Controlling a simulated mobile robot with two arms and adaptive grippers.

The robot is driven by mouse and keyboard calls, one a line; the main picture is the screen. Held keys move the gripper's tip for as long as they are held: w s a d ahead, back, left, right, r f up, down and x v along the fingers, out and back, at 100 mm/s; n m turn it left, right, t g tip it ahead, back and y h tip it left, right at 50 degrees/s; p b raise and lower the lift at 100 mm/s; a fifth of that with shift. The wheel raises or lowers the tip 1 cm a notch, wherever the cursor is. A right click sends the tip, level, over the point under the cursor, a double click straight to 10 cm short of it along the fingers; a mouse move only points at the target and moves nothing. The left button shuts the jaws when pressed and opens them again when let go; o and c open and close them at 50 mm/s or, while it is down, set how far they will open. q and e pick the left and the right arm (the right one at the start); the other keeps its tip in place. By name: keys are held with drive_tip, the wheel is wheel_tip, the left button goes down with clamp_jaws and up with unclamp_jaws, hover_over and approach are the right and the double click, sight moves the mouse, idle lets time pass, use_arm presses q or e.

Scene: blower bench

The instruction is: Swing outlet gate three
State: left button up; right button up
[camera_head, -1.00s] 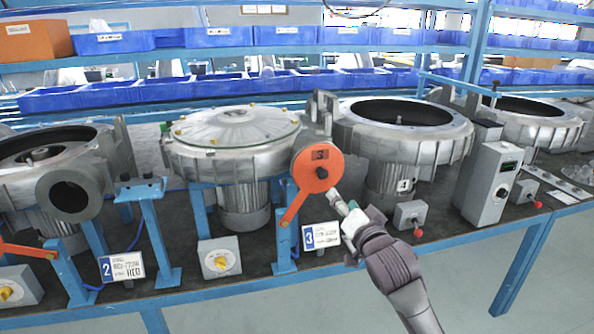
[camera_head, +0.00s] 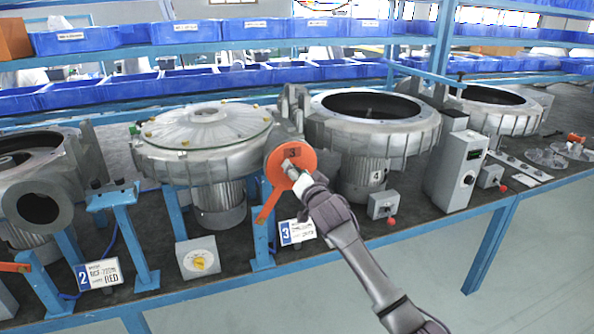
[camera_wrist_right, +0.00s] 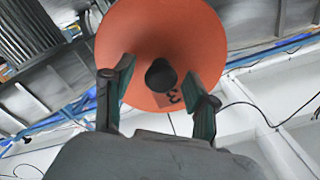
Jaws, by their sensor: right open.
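The orange outlet gate three (camera_head: 276,165) is a round disc marked 3 with a handle slanting down to the left. It sits at the outlet of the covered blower (camera_head: 205,150), above the sign plate 3 (camera_head: 297,232). My right gripper (camera_head: 291,172) is at the disc's lower right face and hides part of it. In the right wrist view the gripper (camera_wrist_right: 158,105) is open, with one finger on each side of the disc's dark centre knob (camera_wrist_right: 160,76). The orange disc (camera_wrist_right: 150,35) fills the space ahead. I cannot tell whether the fingers touch it. My left gripper is not in view.
Blower four (camera_head: 370,130) stands right of the gate, with a small box with a red knob (camera_head: 383,205) below it. A grey box with a yellow knob (camera_head: 198,257) is at left. Blue bins (camera_head: 200,85) line the shelf behind.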

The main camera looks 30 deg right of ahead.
clamp_jaws()
idle(0.3)
